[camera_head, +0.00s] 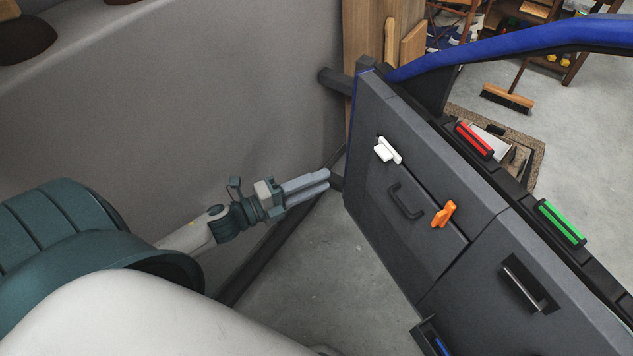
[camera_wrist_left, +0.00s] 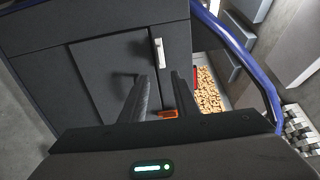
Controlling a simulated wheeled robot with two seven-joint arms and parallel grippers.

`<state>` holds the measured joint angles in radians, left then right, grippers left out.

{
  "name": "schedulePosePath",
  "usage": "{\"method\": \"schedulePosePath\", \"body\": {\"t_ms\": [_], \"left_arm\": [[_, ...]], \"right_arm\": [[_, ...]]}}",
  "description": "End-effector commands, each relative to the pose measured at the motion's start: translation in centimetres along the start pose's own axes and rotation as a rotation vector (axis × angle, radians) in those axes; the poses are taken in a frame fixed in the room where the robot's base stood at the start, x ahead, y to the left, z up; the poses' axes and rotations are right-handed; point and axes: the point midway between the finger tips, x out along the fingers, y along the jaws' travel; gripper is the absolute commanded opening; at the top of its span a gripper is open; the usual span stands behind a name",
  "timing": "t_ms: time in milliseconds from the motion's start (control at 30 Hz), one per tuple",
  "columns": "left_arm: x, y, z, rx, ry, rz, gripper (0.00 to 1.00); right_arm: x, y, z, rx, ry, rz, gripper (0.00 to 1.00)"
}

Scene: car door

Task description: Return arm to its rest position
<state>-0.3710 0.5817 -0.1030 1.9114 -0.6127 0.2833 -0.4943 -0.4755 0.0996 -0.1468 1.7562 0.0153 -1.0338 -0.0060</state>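The grey car door (camera_head: 375,215) stands on the right in the head view. It carries a white handle (camera_head: 387,151), a dark pull handle (camera_head: 404,201) and an orange latch (camera_head: 444,214). My left gripper (camera_head: 322,180) is left of the door, its fingers pointing at the door's near edge, with nothing held. In the left wrist view its two fingers (camera_wrist_left: 161,78) are apart, with door panel visible between them. That view also shows the white handle (camera_wrist_left: 159,52) and the orange latch (camera_wrist_left: 168,114) beyond the fingers. My right gripper is not in view.
A grey wall (camera_head: 220,90) stands behind my left arm. Bare floor (camera_head: 330,265) shows between my left arm and the door. A broom (camera_head: 507,98) stands behind.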

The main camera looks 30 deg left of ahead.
Motion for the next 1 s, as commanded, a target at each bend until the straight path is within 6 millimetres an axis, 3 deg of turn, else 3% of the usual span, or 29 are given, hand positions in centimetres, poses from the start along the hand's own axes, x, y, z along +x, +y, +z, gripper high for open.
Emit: {"method": "schedulePosePath", "body": {"t_ms": [233,400,567,667,800,867,1000], "left_arm": [[0.0,0.0,0.0,0.0,0.0,0.0,0.28],[0.0,0.2,0.1,-0.009,-0.006,0.003,0.28],[-0.1,2.3,0.8,-0.107,-0.069,0.036,0.28],[-0.6,5.4,1.6,-0.242,-0.156,0.081,0.28],[-2.1,12.0,1.9,-0.512,-0.329,0.174,0.28],[-3.1,15.5,1.3,-0.644,-0.413,0.22,0.28],[-6.0,23.3,-1.9,-0.938,-0.608,0.332,0.28]], "right_arm": [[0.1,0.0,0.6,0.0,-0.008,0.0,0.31],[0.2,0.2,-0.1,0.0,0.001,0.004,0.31],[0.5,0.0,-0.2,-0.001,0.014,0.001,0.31],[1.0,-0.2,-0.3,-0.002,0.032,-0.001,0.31],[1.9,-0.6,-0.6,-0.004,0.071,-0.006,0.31],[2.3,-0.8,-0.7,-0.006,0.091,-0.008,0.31],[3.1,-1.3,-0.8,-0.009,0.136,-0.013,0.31]]}}
